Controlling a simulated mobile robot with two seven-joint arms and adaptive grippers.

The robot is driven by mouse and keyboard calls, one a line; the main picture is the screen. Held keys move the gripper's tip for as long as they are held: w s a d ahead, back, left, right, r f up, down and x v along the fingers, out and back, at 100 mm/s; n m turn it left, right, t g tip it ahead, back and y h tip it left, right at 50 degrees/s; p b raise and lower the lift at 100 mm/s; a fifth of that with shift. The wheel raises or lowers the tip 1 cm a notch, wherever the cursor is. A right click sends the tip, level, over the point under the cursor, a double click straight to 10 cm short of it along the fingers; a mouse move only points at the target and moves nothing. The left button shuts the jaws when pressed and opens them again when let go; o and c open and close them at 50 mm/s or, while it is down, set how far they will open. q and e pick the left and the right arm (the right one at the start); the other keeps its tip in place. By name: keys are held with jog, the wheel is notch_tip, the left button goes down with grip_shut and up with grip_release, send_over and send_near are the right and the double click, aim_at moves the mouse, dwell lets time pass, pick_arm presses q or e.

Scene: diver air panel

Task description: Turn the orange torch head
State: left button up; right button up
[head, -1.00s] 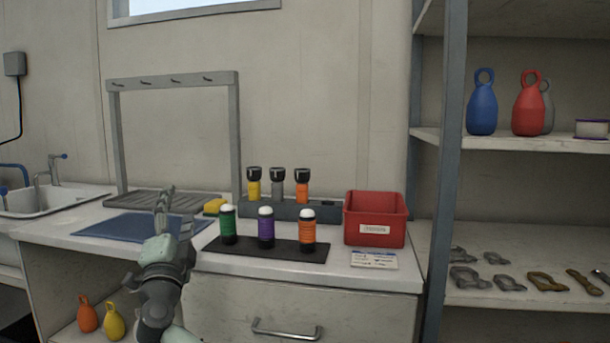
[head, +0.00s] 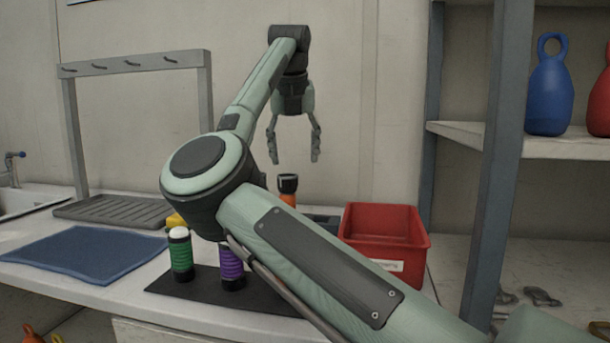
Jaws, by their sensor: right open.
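An orange torch with a black head (head: 288,184) stands upright at the back of the counter, and my right arm hides its lower part. My right gripper (head: 294,160) is open and empty, fingers pointing down. In the picture it is just above that torch head, apart from it; the depth gap is hard to judge. On the dark mat (head: 180,288) stand a green-banded cylinder (head: 181,258) and a purple one (head: 232,268), the green one showing a white top. My right arm hides the orange cylinder's place on the mat. My left gripper is out of view.
A red bin (head: 384,228) stands right of the torch. A blue cloth (head: 85,253) lies left of the mat, before a grey drain rack (head: 115,210). A shelf post (head: 495,160) rises at the right, with a blue bottle-shaped weight (head: 549,90) beyond it.

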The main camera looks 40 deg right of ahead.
aim_at(288, 176)
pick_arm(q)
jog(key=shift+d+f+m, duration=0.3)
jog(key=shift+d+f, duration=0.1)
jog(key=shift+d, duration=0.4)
pick_arm(e)
jog(key=shift+y, duration=0.3)
jog(key=shift+w+a+x, duration=0.15)
jog(key=shift+a+x, duration=0.1)
jog(key=shift+x, duration=0.9)
jog(key=shift+w+a+x, duration=0.15)
jog(key=shift+a+x, duration=0.05)
jog(key=shift+x, duration=0.95)
jog(key=shift+w+a+x, duration=0.15)
jog(key=shift+a+x, duration=0.1)
jog(key=shift+x, duration=0.95)
